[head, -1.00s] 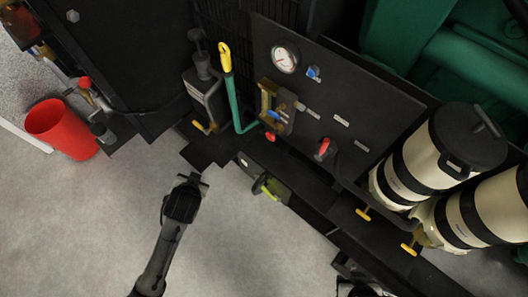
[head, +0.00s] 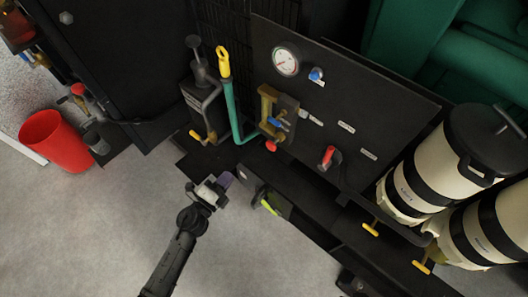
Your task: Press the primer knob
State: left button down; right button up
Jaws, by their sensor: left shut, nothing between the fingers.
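A black knob (head: 193,42) tops a short plunger on a dark upright unit (head: 205,108) at upper centre left. I take it for the primer knob, though no label on it is readable. The knob stands clear, with nothing touching it. My left gripper (head: 222,182) is shut and empty. In the picture it is below the unit, well apart from the knob, over the dark ledge's edge and the grey floor. My right gripper cannot be made out.
A dark panel (head: 330,110) carries a gauge (head: 286,62), a brass valve (head: 268,105) and a red-handled switch (head: 328,157). White canisters (head: 415,180) stand at right. A red bin (head: 55,141) is left.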

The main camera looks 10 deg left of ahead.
pick_arm(q)
jog(key=d+m+h, duration=0.1)
jog(key=s+d+r+m+h, duration=0.1)
jog(key=m+h, duration=0.1)
jog(key=shift+s+d+g, duration=0.2)
jog(key=shift+d+g, duration=0.1)
jog(key=shift+g, duration=0.1)
jog(key=b, duration=0.2)
send_near(269, 147)
jog(key=x, duration=0.7)
jog(key=shift+w+d+f, duration=0.15)
jog(key=shift+d, duration=0.1)
jog(key=shift+w+a, duration=0.1)
